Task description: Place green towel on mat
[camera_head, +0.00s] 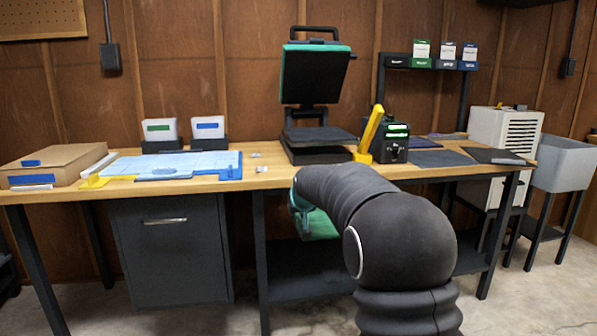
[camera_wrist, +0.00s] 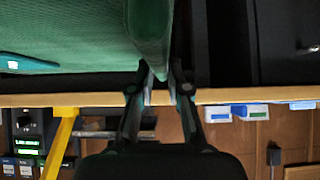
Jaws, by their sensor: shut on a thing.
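The green towel (camera_wrist: 75,35) fills the upper left of the wrist view, with its folded edge between the two fingers. My gripper (camera_wrist: 161,82) is shut on that edge. In the head view the green towel (camera_head: 319,227) hangs in front of the workbench, below the tabletop's front edge and partly hidden by my arm. A dark flat mat (camera_head: 440,158) lies on the right part of the bench. A light blue gridded mat (camera_head: 175,165) lies on its left part. The towel is apart from both.
A heat press (camera_head: 315,150) with its lid raised stands mid-bench, beside a yellow handle (camera_head: 369,130) and a black device (camera_head: 394,142). A cardboard box (camera_head: 55,165) sits at the left end. A dark cabinet (camera_head: 170,250) stands below. Bare wood (camera_head: 262,180) shows left of the press.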

